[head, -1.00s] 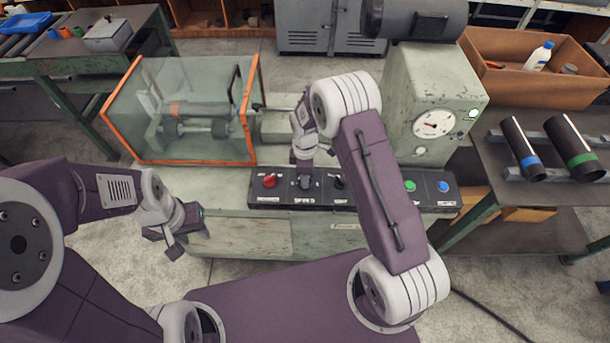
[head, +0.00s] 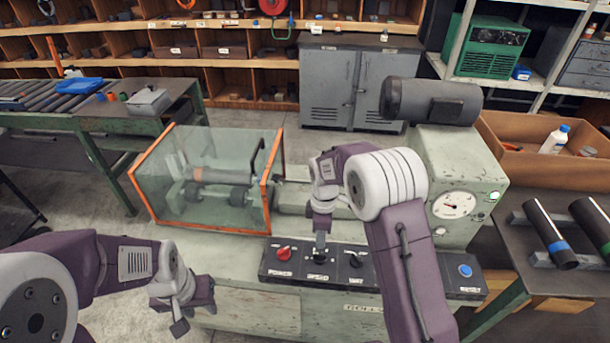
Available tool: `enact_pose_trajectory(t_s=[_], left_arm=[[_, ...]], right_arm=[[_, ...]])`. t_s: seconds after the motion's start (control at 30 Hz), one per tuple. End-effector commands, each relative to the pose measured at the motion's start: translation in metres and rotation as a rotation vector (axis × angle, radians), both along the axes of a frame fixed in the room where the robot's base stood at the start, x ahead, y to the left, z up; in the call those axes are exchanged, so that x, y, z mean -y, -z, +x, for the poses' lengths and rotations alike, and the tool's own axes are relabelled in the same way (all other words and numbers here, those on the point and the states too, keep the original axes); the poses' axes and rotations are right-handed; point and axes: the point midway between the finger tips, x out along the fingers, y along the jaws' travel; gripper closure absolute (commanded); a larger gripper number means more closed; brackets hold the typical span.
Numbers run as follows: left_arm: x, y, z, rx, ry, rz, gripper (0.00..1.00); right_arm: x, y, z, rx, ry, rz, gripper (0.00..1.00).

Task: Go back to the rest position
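The pipe test machine has a glass guard with an orange frame (head: 267,190), and a pipe (head: 215,176) shows inside behind the glass. The black control panel (head: 300,277) on the machine's front carries a red knob (head: 284,254), a black knob (head: 355,260) and a blue button (head: 465,271). My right gripper (head: 320,250) points down at the panel between the two knobs. Its fingers are small and dark there, so contact and opening are unclear. My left gripper (head: 196,318) hangs in front of the machine's left end, fingers apart and empty.
A pressure gauge (head: 455,205) sits on the machine's right housing, under a grey motor (head: 432,101). Dark pipes with coloured bands (head: 556,245) lie on the right table near a cardboard box (head: 515,168). A green bench (head: 100,122) stands at left. Shelves and a grey cabinet line the back.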

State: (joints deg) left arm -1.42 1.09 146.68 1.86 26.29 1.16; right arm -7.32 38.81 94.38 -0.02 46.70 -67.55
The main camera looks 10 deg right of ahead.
Motion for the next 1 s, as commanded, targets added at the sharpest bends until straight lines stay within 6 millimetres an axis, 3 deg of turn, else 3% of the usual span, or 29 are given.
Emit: enact_pose_trajectory(t_s=[0.13, 0.2, 0.27, 0.37, 0.47, 0.6, 0.7, 0.83, 1.0], left_arm=[[0.000, 0.000, 0.000, 0.000, 0.000, 0.000, 0.64], [0.000, 0.000, 0.000, 0.000, 0.000, 0.000, 0.64], [0.000, 0.000, 0.000, 0.000, 0.000, 0.000, 0.64], [0.000, 0.000, 0.000, 0.000, 0.000, 0.000, 0.64], [0.000, 0.000, 0.000, 0.000, 0.000, 0.000, 0.64], [0.000, 0.000, 0.000, 0.000, 0.000, 0.000, 0.64], [0.000, 0.000, 0.000, 0.000, 0.000, 0.000, 0.64], [0.000, 0.000, 0.000, 0.000, 0.000, 0.000, 0.64], [0.000, 0.000, 0.000, 0.000, 0.000, 0.000, 0.64]], right_arm=[[0.003, -0.006, 0.003, 0.015, 0.007, 0.002, 0.67], [0.006, -0.027, 0.010, 0.060, 0.018, 0.008, 0.67], [0.013, -0.047, 0.001, 0.082, 0.033, 0.010, 0.67], [0.027, -0.070, -0.040, 0.102, 0.128, 0.018, 0.67], [0.037, -0.073, -0.090, 0.109, 0.380, 0.037, 0.67], [0.043, -0.055, -0.162, 0.088, 0.845, 0.060, 0.67], [0.044, -0.038, -0.188, 0.058, 1.108, 0.059, 0.67], [0.043, -0.037, -0.183, 0.077, 1.294, 0.084, 0.67], [0.043, -0.037, -0.182, 0.075, 1.334, 0.086, 0.67]])
